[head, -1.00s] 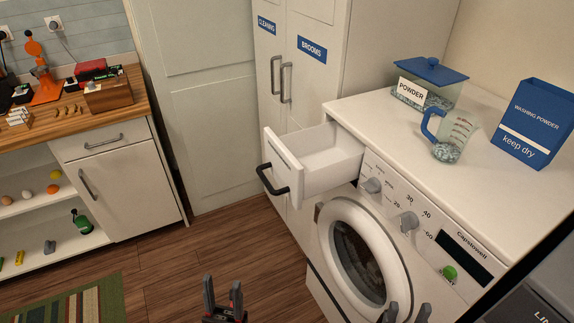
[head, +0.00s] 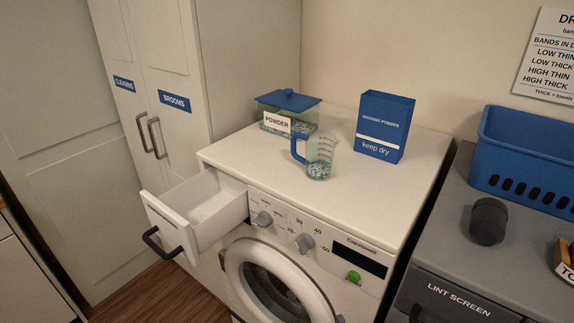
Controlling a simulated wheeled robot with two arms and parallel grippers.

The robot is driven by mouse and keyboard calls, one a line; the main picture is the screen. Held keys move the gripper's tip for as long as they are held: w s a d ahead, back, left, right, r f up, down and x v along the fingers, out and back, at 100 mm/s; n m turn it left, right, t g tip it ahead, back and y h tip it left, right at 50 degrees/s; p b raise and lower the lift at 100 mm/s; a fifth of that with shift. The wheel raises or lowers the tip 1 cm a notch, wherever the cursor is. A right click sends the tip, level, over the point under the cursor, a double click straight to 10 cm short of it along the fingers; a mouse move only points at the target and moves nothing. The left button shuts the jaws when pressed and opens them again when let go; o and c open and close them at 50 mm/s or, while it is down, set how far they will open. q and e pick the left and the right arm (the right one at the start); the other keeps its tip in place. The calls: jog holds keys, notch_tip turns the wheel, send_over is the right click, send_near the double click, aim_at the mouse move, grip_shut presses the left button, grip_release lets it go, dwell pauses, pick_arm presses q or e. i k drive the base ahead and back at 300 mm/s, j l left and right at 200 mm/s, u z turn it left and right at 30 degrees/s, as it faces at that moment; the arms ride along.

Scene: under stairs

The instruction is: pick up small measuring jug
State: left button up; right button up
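The small measuring jug (head: 320,157) stands upright on top of the white washing machine (head: 375,195). It is clear, with a blue handle on its left side and blue-white granules in the bottom. Neither of my grippers can be made out in the head view now. A small blue-grey tip shows at the bottom edge, too little to tell what it is.
A powder box (head: 290,113) with a blue lid stands behind the jug, and a blue washing powder carton (head: 384,126) to its right. The machine's drawer (head: 200,212) is pulled out. A blue basket (head: 525,158) and a dark knob-like object (head: 488,220) are on the grey unit at right.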

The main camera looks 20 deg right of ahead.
aim_at(320, 145)
jog(key=j+z, duration=0.15)
jog(key=z, duration=0.2)
jog(key=j+z, duration=0.15)
jog(key=z, duration=0.2)
jog(key=j+z, duration=0.15)
jog(key=z, duration=0.15)
